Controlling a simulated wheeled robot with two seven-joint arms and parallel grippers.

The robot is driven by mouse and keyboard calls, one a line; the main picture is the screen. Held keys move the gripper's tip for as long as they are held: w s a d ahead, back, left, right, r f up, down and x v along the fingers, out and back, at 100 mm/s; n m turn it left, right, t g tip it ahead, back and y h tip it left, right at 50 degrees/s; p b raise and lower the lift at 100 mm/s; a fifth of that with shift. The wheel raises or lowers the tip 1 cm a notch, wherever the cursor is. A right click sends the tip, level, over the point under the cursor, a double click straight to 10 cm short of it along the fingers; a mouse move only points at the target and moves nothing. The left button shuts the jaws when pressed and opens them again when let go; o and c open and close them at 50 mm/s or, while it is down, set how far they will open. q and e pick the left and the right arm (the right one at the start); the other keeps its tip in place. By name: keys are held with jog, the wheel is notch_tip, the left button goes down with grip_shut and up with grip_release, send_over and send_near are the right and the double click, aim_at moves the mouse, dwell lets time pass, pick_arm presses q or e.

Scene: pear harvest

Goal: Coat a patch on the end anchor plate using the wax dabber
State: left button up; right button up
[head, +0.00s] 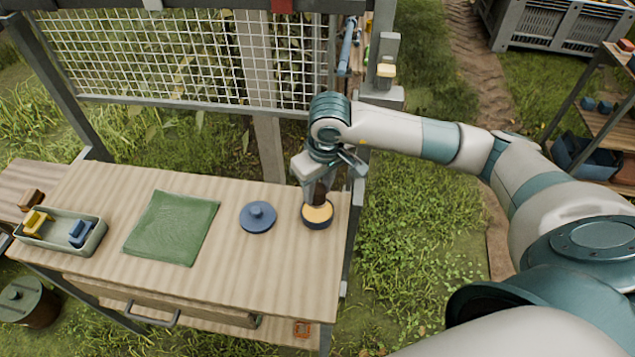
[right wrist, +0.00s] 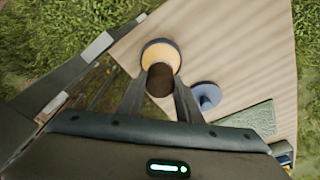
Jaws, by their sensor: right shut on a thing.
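My right gripper (head: 323,182) is shut on the brown wax dabber (right wrist: 160,80), whose handle stands between the fingers in the right wrist view. The dabber is over a dark round tin of yellow wax (head: 317,214) at the table's right end; the tin also shows in the right wrist view (right wrist: 172,50). I cannot tell whether the dabber's tip touches the wax. A blue knobbed lid (head: 258,217) lies left of the tin. A grey plate-like fitting (head: 389,48) with a yellowish block stands at the post behind; I cannot tell if it is the end anchor plate. My left gripper is out of view.
On the wooden table (head: 200,285) lie a green cloth (head: 171,228) and a tray (head: 92,241) with yellow and blue pieces. A wire mesh panel (head: 180,60) stands behind. A shelf rack (head: 606,125) and grey crate (head: 556,25) are at the right.

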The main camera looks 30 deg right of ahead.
aim_at(318, 199)
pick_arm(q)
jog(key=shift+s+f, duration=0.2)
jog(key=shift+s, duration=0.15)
pick_arm(e)
jog(key=shift+f, duration=1.2)
pick_arm(q)
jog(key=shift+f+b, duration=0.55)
jog(key=shift+b, duration=0.2)
pick_arm(e)
jog(key=shift+f, duration=0.5)
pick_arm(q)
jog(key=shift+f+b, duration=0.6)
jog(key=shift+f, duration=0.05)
pick_arm(e)
jog(key=shift+s+f, duration=0.1)
jog(key=shift+s, duration=0.05)
dwell(2.3)
jog(key=shift+r, duration=0.75)
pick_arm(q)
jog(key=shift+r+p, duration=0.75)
pick_arm(e)
jog(key=shift+r, duration=2.85)
